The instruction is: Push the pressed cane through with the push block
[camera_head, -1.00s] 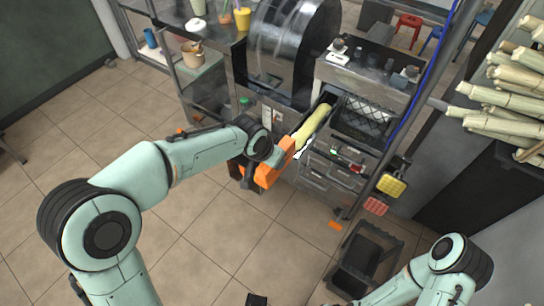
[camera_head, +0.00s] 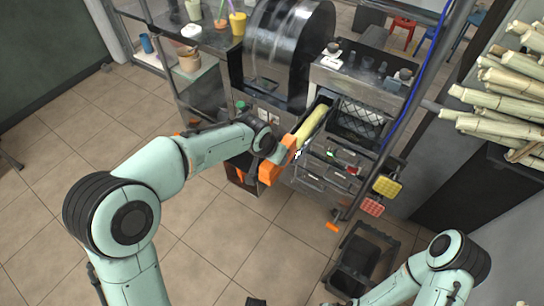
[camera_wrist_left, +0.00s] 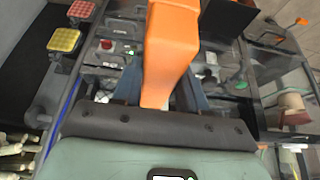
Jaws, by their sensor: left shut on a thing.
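The orange push block (camera_head: 277,165) is held in my left gripper (camera_head: 266,154) at the near end of the press's feed trough. In the left wrist view the orange block (camera_wrist_left: 170,50) stands between the two dark fingers of the gripper (camera_wrist_left: 160,92), which is shut on it. The pale yellow cane (camera_head: 312,124) lies along the trough, pointing up and right towards the press. The block is at the cane's near end; I cannot tell whether they touch. My right arm shows at the lower right, with its gripper out of view.
The dark press drum (camera_head: 290,45) stands behind the trough. A yellow sponge-like pad (camera_head: 387,186) and a red one (camera_head: 372,206) hang at the right. A black crate (camera_head: 358,262) is on the floor. Cane stalks (camera_head: 500,95) are stacked at the far right. The tiled floor at left is clear.

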